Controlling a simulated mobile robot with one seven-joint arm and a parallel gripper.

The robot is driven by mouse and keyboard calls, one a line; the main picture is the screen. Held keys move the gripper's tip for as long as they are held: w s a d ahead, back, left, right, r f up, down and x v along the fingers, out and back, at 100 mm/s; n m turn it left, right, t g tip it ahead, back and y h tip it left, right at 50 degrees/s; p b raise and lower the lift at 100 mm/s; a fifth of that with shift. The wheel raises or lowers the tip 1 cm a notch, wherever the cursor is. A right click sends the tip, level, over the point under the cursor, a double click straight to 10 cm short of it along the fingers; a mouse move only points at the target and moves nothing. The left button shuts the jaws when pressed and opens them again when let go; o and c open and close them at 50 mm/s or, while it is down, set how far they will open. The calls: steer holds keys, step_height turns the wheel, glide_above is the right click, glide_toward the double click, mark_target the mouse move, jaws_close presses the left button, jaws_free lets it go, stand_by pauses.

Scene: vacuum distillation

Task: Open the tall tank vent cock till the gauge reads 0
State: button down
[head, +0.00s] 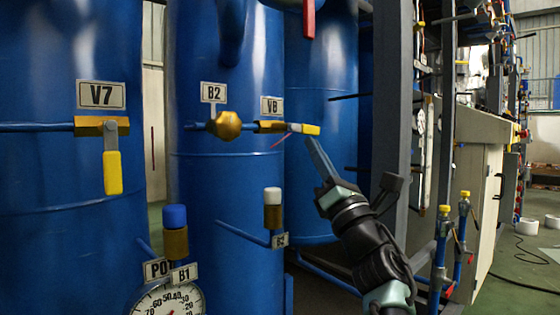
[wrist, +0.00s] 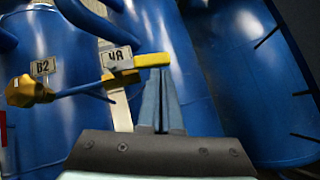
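The cock tagged V8 or VA (head: 270,127) sits on a thin blue pipe on the middle blue tank (head: 225,190). Its yellow lever (head: 310,129) lies along the pipe, pointing right. It also shows in the wrist view (wrist: 152,60). My gripper (head: 309,138) is just below the lever's end; in the wrist view its two blue fingers (wrist: 162,72) are close together, tips at the lever's underside. Contact is unclear. The cock tagged V7 (head: 102,126) on the left tank has its yellow lever hanging down. A round gauge (head: 168,302) is cut off below; its needle cannot be read.
A brass fitting tagged B2 (head: 225,125) is left of the cock. A white-capped fitting (head: 272,208) and a blue-capped fitting (head: 175,230) stand lower. A grey post (head: 394,90) and two yellow-topped valves (head: 443,225) are right of my arm.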

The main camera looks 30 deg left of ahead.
steer(key=shift+d, duration=0.1)
steer(key=p+v, duration=0.2)
steer(key=v, duration=1)
steer(key=shift+s+d+f+p, duration=0.2)
steer(key=shift+f+p, duration=0.05)
steer(key=shift+p, duration=0.1)
